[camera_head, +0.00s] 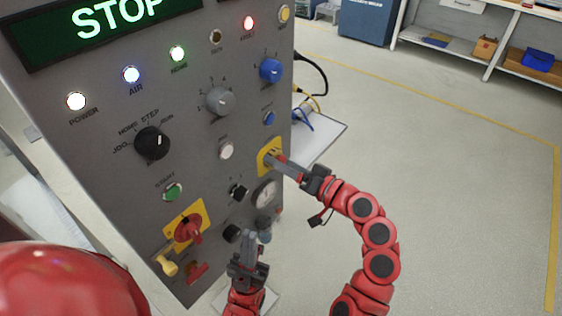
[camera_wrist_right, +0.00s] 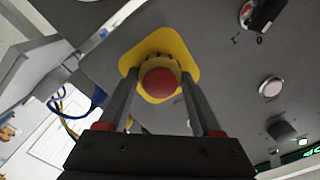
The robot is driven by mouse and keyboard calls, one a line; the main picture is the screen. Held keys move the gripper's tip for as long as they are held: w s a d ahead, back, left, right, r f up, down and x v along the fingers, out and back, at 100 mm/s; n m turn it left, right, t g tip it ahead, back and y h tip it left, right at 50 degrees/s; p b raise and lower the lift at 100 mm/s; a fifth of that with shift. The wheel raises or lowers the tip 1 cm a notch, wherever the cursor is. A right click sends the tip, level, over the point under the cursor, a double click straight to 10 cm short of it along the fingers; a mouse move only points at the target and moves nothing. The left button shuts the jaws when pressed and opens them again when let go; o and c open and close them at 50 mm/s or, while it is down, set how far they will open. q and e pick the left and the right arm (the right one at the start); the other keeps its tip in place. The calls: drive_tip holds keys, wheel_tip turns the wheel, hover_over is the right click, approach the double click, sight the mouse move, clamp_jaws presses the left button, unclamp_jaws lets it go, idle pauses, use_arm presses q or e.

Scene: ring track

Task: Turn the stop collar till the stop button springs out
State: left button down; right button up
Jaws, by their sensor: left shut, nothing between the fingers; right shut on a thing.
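The red stop button (camera_wrist_right: 160,84) shows in the right wrist view, with the yellowish stop collar (camera_wrist_right: 156,61) around it on a yellow plate (camera_wrist_right: 180,45). In the head view the plate (camera_head: 264,162) is at the panel's right edge, and my gripper mostly hides the button and collar. My right gripper (camera_head: 276,157) is shut on the collar, one finger on each side, as the right wrist view (camera_wrist_right: 158,76) also shows. Whether the button is pressed in or out I cannot tell. My left gripper (camera_head: 250,237) is shut and empty, low before the panel.
The grey panel carries a display (camera_head: 110,25) reading STOP, several lit lamps and several knobs. A red rotary handle (camera_head: 188,229) on a yellow plate is at lower left. A gauge (camera_head: 264,192) sits just below the stop button. Open floor (camera_head: 440,160) lies to the right.

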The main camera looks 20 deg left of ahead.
drive_tip(key=m+p, duration=0.2)
drive_tip(key=m, duration=0.2)
drive_tip(key=shift+r, duration=0.1)
drive_tip(key=m+p, duration=0.2)
drive_tip(key=m, duration=0.1)
drive_tip(key=shift+m, duration=0.9)
drive_tip(key=shift+p, duration=0.3)
drive_tip(key=o, duration=1.4)
